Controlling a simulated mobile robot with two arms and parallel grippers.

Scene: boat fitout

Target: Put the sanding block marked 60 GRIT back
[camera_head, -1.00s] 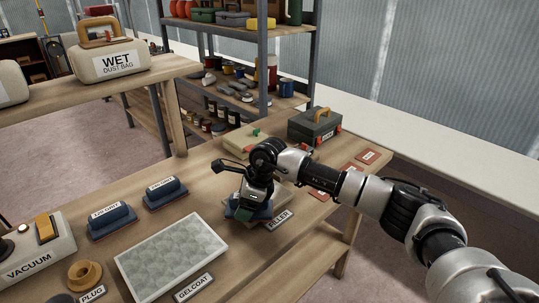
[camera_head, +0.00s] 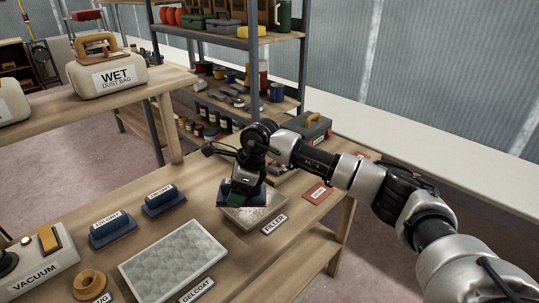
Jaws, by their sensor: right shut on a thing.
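My right gripper (camera_head: 243,186) is shut on a blue sanding block (camera_head: 256,194), which has a dark base. It holds the block over the back left part of the pale panel (camera_head: 262,218) by the FILLER label. The gripper covers the block's top, so its marking is hidden. Two similar blue sanding blocks stand on the bench to the left: one (camera_head: 112,231) nearer, one (camera_head: 163,202) behind it. Their grit labels are too small to read surely. A red-brown pad (camera_head: 318,193) with a small label lies right of the panel. My left gripper is not in view.
A grey patterned panel (camera_head: 173,262) by the GELCOAT label fills the bench's front middle. The VACUUM unit (camera_head: 40,268) and a tan ring (camera_head: 89,283) are at front left. Bench space between blocks and FILLER panel is clear.

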